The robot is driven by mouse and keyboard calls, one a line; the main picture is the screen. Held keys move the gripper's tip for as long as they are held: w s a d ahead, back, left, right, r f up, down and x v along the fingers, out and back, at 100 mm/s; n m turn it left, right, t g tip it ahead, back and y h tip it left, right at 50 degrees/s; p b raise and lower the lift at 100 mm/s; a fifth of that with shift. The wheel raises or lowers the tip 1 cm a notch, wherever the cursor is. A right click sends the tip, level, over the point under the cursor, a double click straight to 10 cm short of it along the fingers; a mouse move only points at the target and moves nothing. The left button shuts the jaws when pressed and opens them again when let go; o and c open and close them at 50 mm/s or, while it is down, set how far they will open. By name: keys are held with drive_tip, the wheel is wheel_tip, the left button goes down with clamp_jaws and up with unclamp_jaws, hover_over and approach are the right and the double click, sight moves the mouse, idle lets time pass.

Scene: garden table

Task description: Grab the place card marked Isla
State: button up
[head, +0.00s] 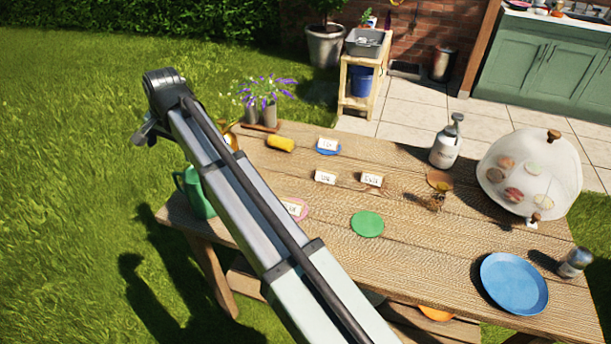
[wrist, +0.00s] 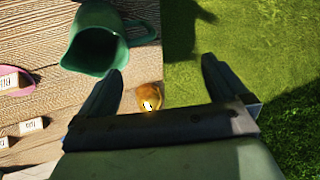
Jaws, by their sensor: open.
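Several small white place cards stand on the wooden table. In the head view one is at a blue disc (head: 327,144), two stand side by side near the middle, a left one (head: 325,177) and a right one (head: 372,179), and one is on a pink disc (head: 294,207), partly covered by my arm. The lettering is too small to tell which says Isla. In the wrist view, cards show at the left edge, one on the pink disc (wrist: 10,82) and another below it (wrist: 32,126). My gripper (wrist: 161,65) is open and empty, beyond the table edge, apart from the cards.
A green pitcher (wrist: 95,45) is left of my fingers in the wrist view; an amber object (wrist: 149,96) shows between them. Flowers (head: 262,92) stand at the table's far left end. A green disc (head: 367,224), a spray bottle (head: 446,143) and a dome (head: 530,170) are rightward.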

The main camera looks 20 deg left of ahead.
drive_tip(key=w+d+f+m+h, duration=0.1)
drive_tip(key=w+d+f+h, duration=0.15)
drive_tip(key=w+d, duration=1.35)
drive_tip(key=g+h, duration=0.1)
drive_tip(key=h, duration=0.1)
hover_over(327, 171)
wheel_tip(327, 171, down, 4)
drive_tip(key=r, duration=0.1)
drive_tip(key=shift+m+y, duration=0.25)
drive_tip(key=shift+m, duration=0.05)
wheel_tip(327, 171, down, 14)
drive_tip(key=shift+w+r, duration=0.1)
drive_tip(key=c, duration=1.1)
